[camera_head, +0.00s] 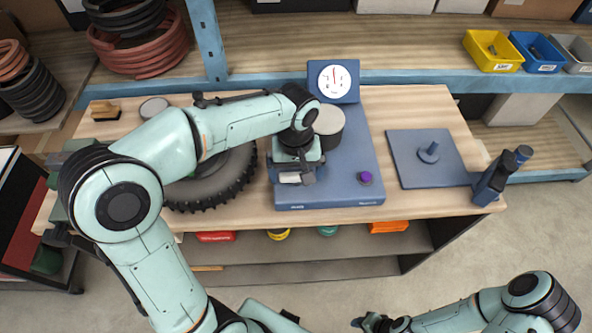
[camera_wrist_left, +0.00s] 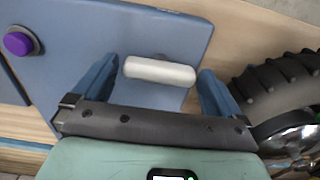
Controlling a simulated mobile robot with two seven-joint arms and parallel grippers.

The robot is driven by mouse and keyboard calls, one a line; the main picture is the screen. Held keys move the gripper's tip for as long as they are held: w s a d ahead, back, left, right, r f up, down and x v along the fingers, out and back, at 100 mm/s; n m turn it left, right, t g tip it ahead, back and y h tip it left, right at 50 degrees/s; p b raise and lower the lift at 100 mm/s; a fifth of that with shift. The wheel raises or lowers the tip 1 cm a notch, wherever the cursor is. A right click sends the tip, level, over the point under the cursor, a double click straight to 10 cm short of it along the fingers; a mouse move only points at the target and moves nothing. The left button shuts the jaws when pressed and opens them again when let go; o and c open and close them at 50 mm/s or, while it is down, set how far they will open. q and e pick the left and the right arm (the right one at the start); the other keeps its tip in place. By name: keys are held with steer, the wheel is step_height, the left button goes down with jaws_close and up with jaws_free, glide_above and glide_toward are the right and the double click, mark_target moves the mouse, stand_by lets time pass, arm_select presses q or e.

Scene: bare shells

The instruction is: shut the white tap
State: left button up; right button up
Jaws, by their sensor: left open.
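The white tap is a rounded bar handle on the blue panel (camera_head: 330,199). The handle (camera_wrist_left: 160,71) lies nearly level across the left wrist view, between the two blue fingers of my left gripper (camera_wrist_left: 157,82). The gripper is open, with a gap at each end of the handle. In the head view the white handle (camera_head: 289,178) shows at the front left of the panel, just under my left gripper (camera_head: 294,173). The tap's base is mostly hidden behind the handle. My right gripper (camera_head: 371,323) is at the bottom edge, too small and cut off to read.
A purple button (camera_head: 365,178) sits right of the tap on the same panel. A grey cylinder (camera_head: 328,127) and a dial gauge (camera_head: 335,78) stand behind. A knobbly tyre (camera_head: 238,175) lies close on the left. A blue plate with a peg (camera_head: 405,165) lies to the right.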

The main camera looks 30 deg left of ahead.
arm_select(q)
steer(key=c, duration=0.9)
steer(key=shift+o, duration=0.3)
steer(key=m, duration=0.4)
steer(key=shift+m, duration=0.3)
steer(key=m, duration=0.4)
steer(key=shift+r+m, duration=0.1)
steer(key=shift+m, duration=0.2)
steer(key=m, duration=0.4)
steer(key=shift+m+p, duration=0.3)
steer(key=shift+p, duration=0.05)
steer(key=shift+m, duration=2.1)
arm_select(e)
steer(key=shift+w+r, duration=0.7)
